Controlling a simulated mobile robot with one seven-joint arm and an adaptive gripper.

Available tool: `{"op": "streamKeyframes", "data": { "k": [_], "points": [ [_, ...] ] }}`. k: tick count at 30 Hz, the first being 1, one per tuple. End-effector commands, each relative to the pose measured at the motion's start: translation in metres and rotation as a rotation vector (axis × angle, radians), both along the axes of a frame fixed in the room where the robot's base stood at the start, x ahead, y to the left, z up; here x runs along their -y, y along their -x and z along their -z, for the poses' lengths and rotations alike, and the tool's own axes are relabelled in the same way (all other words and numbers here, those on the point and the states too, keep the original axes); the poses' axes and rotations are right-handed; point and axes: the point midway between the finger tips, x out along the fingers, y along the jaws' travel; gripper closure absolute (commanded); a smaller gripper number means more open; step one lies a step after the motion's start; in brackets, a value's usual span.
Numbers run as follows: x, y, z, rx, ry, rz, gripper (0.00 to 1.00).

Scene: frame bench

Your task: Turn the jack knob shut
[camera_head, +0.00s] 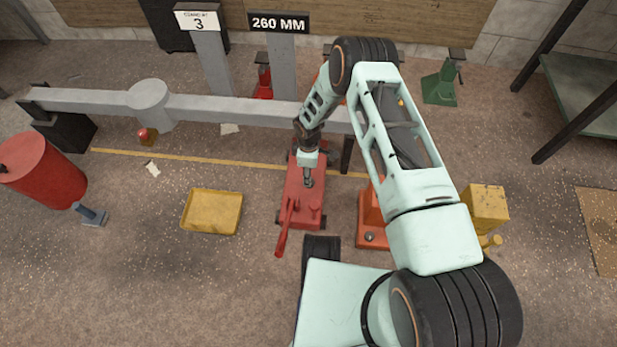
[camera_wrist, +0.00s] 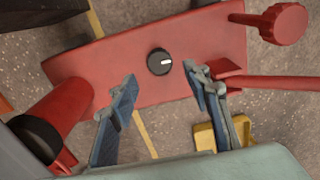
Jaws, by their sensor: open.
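The red floor jack (camera_head: 311,208) lies on the floor below my gripper (camera_head: 308,182), with its handle (camera_head: 284,232) toward the front. In the wrist view the flat red jack body (camera_wrist: 105,62) carries a small round black jack knob (camera_wrist: 159,62) with a white mark pointing right. My gripper (camera_wrist: 160,78) is open, its two blue-grey fingers apart and empty. The knob shows between and slightly beyond the fingertips, and neither finger appears to touch it. In the head view I cannot make out the knob near the gripper.
A grey frame beam (camera_head: 230,108) crosses behind the jack. A yellow tray (camera_head: 212,212) lies to the left and an orange stand (camera_head: 370,228) close on the right. A yellow block (camera_head: 485,206) and a red cylinder (camera_head: 42,170) stand farther out. Floor between tray and jack is clear.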

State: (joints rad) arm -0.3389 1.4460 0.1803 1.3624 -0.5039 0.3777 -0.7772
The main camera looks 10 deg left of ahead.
Motion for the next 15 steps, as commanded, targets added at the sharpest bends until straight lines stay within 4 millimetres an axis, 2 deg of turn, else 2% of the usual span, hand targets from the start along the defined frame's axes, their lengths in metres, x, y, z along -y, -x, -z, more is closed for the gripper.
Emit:
{"op": "streamKeyframes", "data": {
  "k": [1,6,10,15],
  "points": [
    [0.0,-0.001,-0.012,0.002,-0.001,0.0,0.56],
    [0.0,-0.001,-0.04,0.001,0.0,0.0,0.56],
    [0.0,-0.001,-0.056,0.001,-0.001,0.0,0.56],
    [0.0,0.0,-0.067,0.0,0.0,0.001,0.56]
  ]
}}
